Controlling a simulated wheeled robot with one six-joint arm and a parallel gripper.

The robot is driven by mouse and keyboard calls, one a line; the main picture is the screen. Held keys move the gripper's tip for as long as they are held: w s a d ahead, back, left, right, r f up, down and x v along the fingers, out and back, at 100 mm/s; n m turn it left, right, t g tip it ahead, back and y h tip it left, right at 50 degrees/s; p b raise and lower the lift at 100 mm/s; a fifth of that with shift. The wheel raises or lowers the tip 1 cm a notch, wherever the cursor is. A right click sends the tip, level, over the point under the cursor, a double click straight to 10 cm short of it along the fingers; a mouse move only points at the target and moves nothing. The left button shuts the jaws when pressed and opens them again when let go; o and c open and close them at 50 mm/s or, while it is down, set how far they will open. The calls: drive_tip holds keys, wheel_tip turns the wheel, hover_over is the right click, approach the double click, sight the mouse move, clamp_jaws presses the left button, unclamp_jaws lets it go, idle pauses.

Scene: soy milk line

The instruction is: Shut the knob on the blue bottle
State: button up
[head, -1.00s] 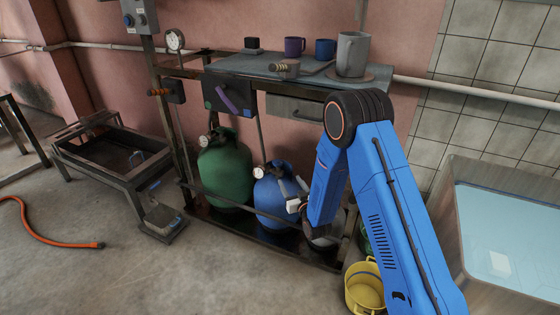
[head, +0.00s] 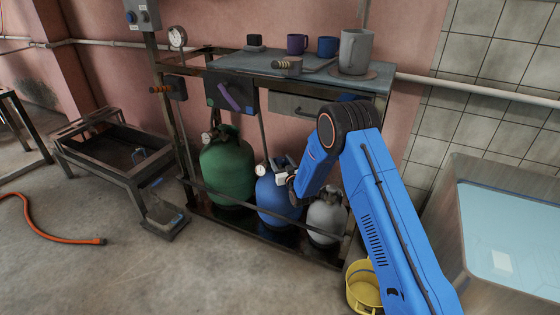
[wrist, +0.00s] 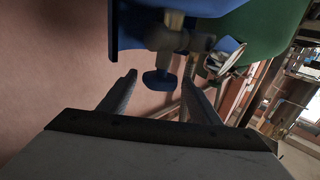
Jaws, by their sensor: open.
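The blue bottle (head: 277,205) stands upright on the low shelf of the frame, between the green and grey bottles. A small round gauge sits at its top left. In the head view, my gripper (head: 283,173) is at the bottle's top, partly covering the valve. In the wrist view, the bottle's blue body fills the top edge, with a grey valve fitting below it. A blue knob (wrist: 160,80) shows on that fitting. My gripper (wrist: 160,72) is open, and the knob appears between its two fingers. I cannot tell whether either finger touches it.
The green bottle (head: 228,170) stands left and the grey bottle (head: 326,214) right. A rail of the metal frame crosses in front of them. The worktop (head: 262,62) above holds several mugs. A yellow bucket (head: 358,275) stands right.

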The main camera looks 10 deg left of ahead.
drive_tip(key=shift+w+a, duration=0.25)
drive_tip(key=shift+w, duration=0.3)
drive_tip(key=c, duration=1)
drive_tip(key=shift+a+m+h, duration=0.1)
drive_tip(key=shift+m+h, duration=0.3)
drive_tip(key=shift+h, duration=0.2)
drive_tip(key=shift+t+h, duration=0.3)
drive_tip(key=m+t+h, duration=0.1)
drive_tip(key=m+h, duration=0.4)
drive_tip(key=h, duration=0.2)
drive_tip(key=m+g+h, duration=0.1)
drive_tip(key=m+h, duration=0.2)
drive_tip(key=h, duration=0.1)
drive_tip(key=m+g+h, duration=0.2)
drive_tip(key=m+h, duration=0.1)
drive_tip(key=h, duration=0.2)
drive_tip(key=shift+m+g+h, duration=0.4)
